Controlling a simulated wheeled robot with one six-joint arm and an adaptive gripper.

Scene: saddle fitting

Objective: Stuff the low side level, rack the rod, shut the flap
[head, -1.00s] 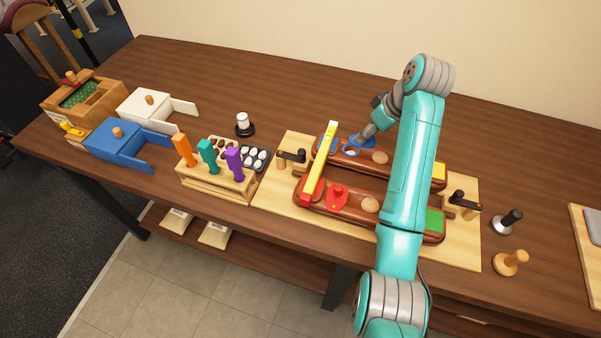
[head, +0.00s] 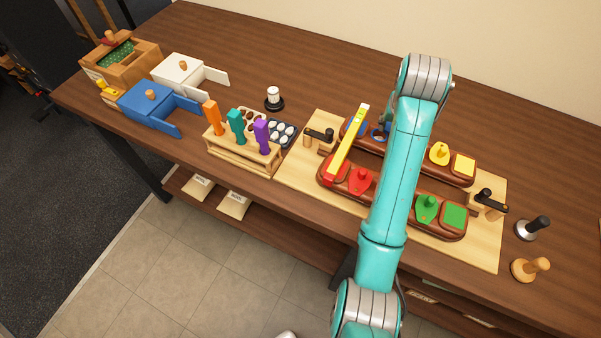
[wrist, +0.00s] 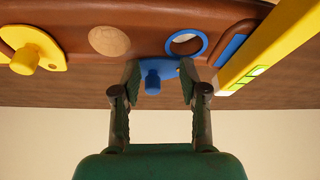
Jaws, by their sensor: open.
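The saddle has two brown padded bars (head: 393,187) on a pale wooden board. In the wrist view the rod (wrist: 268,48) shows green windows. On the far bar, a blue-rimmed round opening (wrist: 187,44) is uncovered, with its blue flap (wrist: 171,69) swung aside. My gripper (wrist: 159,80) is open, its fingers on either side of the flap's blue knob (wrist: 152,82); contact is unclear. Yellow (head: 439,153), red (head: 361,180) and green (head: 427,207) knobbed flaps also show. My arm hides the gripper in the head view.
Left of the board stand a rack of orange, teal and purple handles (head: 240,155), a dark tray of white pieces (head: 283,134), and blue (head: 148,105) and white (head: 183,75) boxes. Two knobbed tools (head: 531,268) stand right. The table behind is clear.

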